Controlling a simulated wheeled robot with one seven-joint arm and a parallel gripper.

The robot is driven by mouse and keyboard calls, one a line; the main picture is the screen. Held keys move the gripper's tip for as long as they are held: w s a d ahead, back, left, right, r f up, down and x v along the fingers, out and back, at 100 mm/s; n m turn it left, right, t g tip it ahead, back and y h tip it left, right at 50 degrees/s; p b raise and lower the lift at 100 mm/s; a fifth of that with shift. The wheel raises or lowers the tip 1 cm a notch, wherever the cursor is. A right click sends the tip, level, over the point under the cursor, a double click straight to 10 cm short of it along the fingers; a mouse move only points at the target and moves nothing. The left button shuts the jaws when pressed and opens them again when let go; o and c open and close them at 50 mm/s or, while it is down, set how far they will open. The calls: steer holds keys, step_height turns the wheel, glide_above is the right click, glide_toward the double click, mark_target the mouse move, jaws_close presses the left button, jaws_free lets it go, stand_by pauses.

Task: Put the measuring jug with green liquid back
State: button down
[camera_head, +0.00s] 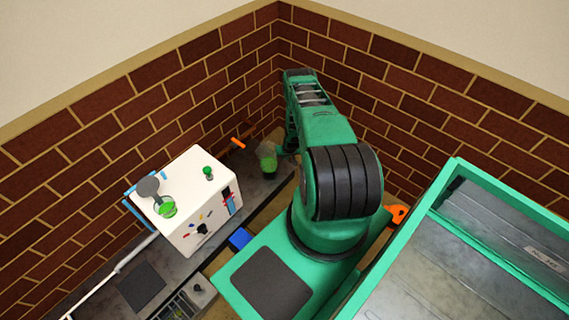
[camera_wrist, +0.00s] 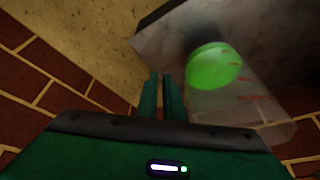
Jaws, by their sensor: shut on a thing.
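The measuring jug (camera_head: 268,163) is clear, with green liquid in it. In the head view it is at the far corner of the dark counter, right of the white box. In the wrist view the jug (camera_wrist: 235,103) is just right of my fingers, with red marks on its clear wall and the green liquid toward the counter side. My gripper (camera_wrist: 161,95) has its two green fingers close together, shut on the jug at its side; the exact grip point is hard to see. In the head view my arm hides most of the gripper. I cannot tell whether the jug touches the counter.
A white box (camera_head: 190,231) stands on the counter (camera_head: 95,290), with a small green-filled vessel (camera_head: 167,207), a grey disc (camera_head: 148,187) and a green-topped item (camera_head: 208,173) on top. An orange item (camera_head: 238,143) is behind it. Brick walls (camera_head: 110,140) close in the corner.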

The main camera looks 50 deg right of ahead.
steer(key=shift+f, duration=1.95)
steer(key=shift+f, duration=0.1)
steer(key=c, duration=1.9)
jaws_free()
